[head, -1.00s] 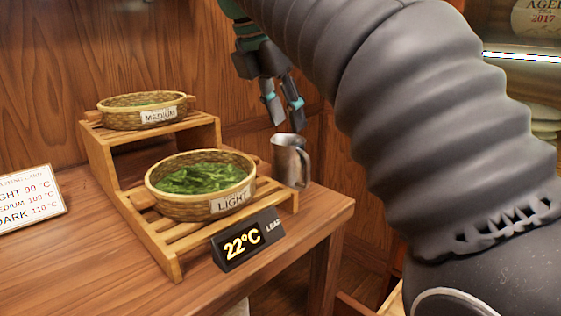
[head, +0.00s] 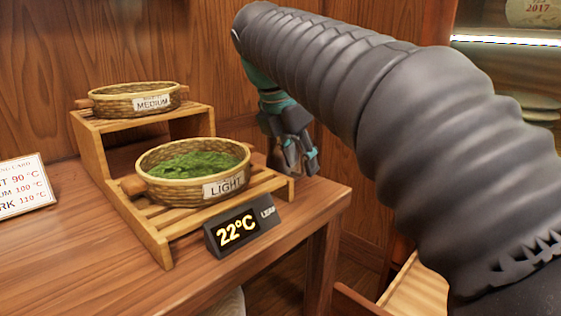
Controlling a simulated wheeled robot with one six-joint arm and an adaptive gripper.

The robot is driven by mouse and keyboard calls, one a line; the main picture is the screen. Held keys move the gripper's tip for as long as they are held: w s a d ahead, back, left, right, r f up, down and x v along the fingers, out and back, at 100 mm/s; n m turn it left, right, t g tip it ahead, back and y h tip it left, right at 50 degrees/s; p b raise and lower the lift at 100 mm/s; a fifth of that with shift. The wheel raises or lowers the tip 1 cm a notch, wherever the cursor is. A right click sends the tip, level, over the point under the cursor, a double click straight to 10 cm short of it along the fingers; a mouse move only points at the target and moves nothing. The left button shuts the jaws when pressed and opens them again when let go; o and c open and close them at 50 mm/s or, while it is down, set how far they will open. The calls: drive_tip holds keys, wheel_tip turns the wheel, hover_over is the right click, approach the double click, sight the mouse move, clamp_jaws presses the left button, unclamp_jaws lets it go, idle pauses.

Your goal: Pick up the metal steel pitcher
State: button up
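My gripper (head: 300,164) points down at the right end of the lower wooden rack, beside the light basket, with its fingertips near the table top. It covers the spot where the metal steel pitcher stood in the earlier head view. The pitcher is now mostly or wholly hidden behind the gripper, and I cannot make out its rim or handle clearly. I cannot tell whether the fingers are around it, touching it or apart from it.
A basket labelled LIGHT (head: 171,191) with green leaves sits on the lower tier of a wooden rack (head: 153,238). A MEDIUM basket (head: 118,108) sits on the upper tier. A 22°C display (head: 237,230) stands in front, and a white card (head: 22,187) at left.

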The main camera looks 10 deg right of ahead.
drive_tip(key=shift+w+d+f, duration=0.1)
drive_tip(key=shift+d+f, duration=0.1)
drive_tip(key=shift+f, duration=0.4)
clamp_jaws()
drive_tip(key=shift+r, duration=0.25)
drive_tip(key=shift+r, duration=0.7)
drive_tip(key=s+d+r+p, duration=0.2)
drive_tip(key=d+r, duration=0.7)
drive_tip(key=d, duration=0.2)
drive_tip(key=shift+s+p, duration=0.35)
drive_tip(key=shift+p, duration=0.05)
